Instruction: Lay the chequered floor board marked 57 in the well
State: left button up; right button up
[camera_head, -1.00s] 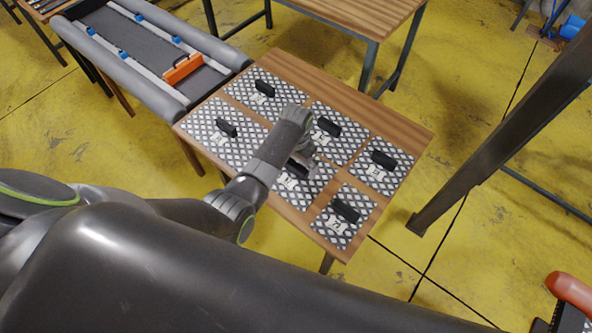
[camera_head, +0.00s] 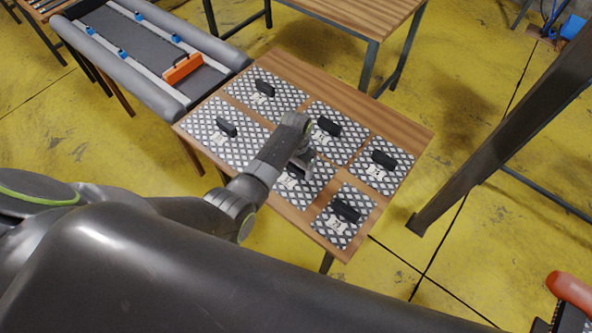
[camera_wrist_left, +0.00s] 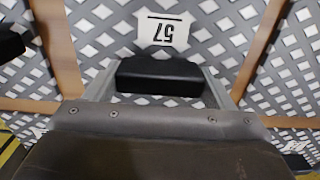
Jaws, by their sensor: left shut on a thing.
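The chequered board marked 57 (camera_head: 312,186) lies on the wooden table, partly hidden by my left arm. In the left wrist view the board (camera_wrist_left: 115,45) shows its white label with 57, upside down, beside a black handle. My left gripper (camera_head: 298,168) is shut on this handle; in the wrist view its fingers (camera_wrist_left: 157,82) sit at either end of it. The grey inflatable boat (camera_head: 232,55) stands at upper left. Its dark well (camera_head: 140,47) lies between two pale rails. My right gripper is not in view.
Several other chequered boards with black handles surround board 57 on the table (camera_head: 400,131), including ones at left (camera_head: 205,140) and right (camera_head: 385,180). An orange block (camera_head: 183,69) stands across the near part of the well. Blue clips (camera_head: 122,54) sit along the rails.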

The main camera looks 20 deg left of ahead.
pick_arm(q)
notch_tip(320, 180, up, 10)
jog(key=shift+w+r, duration=0.1)
dwell(0.6)
